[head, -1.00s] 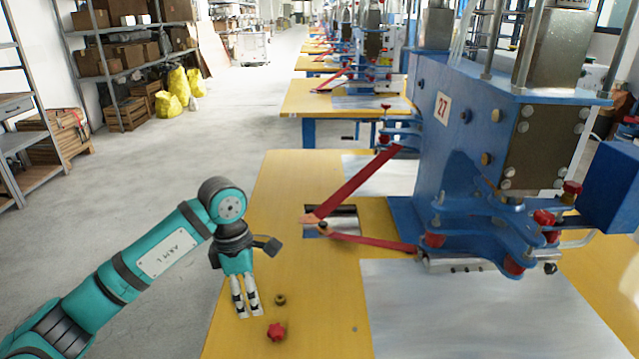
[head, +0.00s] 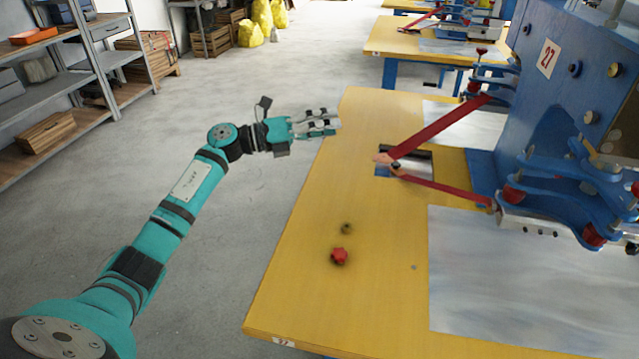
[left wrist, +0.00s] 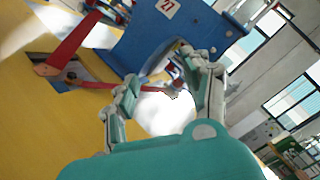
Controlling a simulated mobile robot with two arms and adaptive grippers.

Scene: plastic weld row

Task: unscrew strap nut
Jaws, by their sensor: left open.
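Two red straps (head: 440,132) meet over a dark slot in the yellow table. A small dark nut (head: 396,166) sits at their joint; the joint and nut also show at left in the left wrist view (left wrist: 70,76). My left gripper (head: 331,125) is at the table's left edge, left of the strap joint and apart from it, its fingers pointing right. It is open and empty; in the left wrist view its two fingers (left wrist: 163,85) stand apart with the blue machine beyond. My right gripper is not in view.
A small brass nut (head: 347,228) and a red star knob (head: 339,257) lie on the yellow table (head: 300,285), nearer me. The blue machine (head: 545,110) marked 27 stands at right, with a metal plate (head: 500,280) before it. The table's left part is mostly clear.

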